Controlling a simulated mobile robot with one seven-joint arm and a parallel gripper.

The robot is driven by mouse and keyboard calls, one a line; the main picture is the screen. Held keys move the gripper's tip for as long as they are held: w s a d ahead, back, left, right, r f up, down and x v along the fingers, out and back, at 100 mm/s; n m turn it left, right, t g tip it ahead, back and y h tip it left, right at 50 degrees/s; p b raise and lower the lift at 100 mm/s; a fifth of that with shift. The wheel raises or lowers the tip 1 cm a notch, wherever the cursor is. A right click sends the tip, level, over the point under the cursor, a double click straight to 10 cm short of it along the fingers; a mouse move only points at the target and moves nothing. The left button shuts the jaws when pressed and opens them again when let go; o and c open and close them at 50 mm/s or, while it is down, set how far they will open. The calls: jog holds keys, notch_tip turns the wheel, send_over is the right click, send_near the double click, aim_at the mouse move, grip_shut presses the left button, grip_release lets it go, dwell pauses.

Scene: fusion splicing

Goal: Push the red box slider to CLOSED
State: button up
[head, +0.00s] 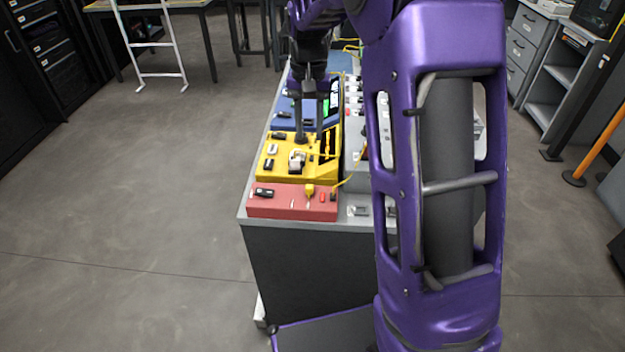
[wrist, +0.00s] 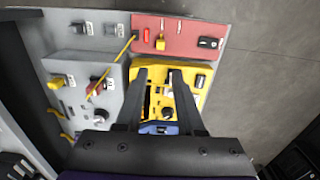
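The red box (head: 280,208) is at the near end of the bench, and it also shows at the top of the wrist view (wrist: 182,28). A black slider-like part (head: 264,192) sits on its left in the head view, and on its right in the wrist view (wrist: 208,42). Its label is too small to read, so I cannot tell its setting. My gripper (wrist: 158,72) points down over the yellow box (wrist: 202,72), behind the red box in the head view. Its two fingers are apart with nothing visible between them. It is apart from the red box.
The red box also carries a yellow connector (head: 309,190) and a small red part (head: 322,198). A yellow cable (wrist: 112,65) runs to the grey panel (wrist: 80,18) beside it. A blue box (head: 283,122) lies behind the yellow one. Floor left of the bench is clear.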

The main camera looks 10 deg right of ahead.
aim_at(309, 186)
notch_tip(309, 186, down, 17)
jog(key=shift+a+r+b, duration=0.1)
jog(key=shift+r+b, duration=0.05)
jog(key=shift+b, duration=0.55)
grip_shut()
dwell(1.1)
